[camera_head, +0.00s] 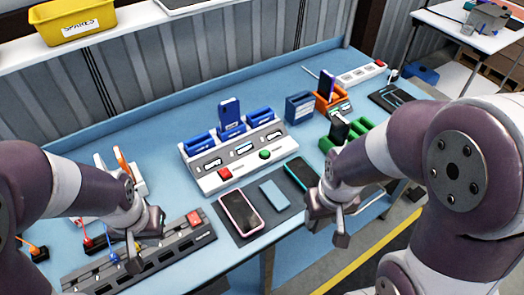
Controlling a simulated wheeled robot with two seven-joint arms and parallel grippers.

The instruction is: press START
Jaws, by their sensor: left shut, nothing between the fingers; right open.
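A white device (237,178) with three small displays sits at the middle of the blue bench. I cannot read which is START. Blue holders stand along its back, and a blue phone (230,112) is upright in the middle one. My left gripper (140,245) is shut and empty, over the grey slotted rail, left of the device and apart from it. My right gripper (338,225) is open and empty, to the right and in front of the device.
A dark mat with a pink-edged phone (241,213), a blue-grey slab (274,194) and a green-edged phone (301,174) lies before the device. A green rack (362,130), orange holder (330,100) and power strip (361,74) are right. A yellow bin (72,20) is on the shelf.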

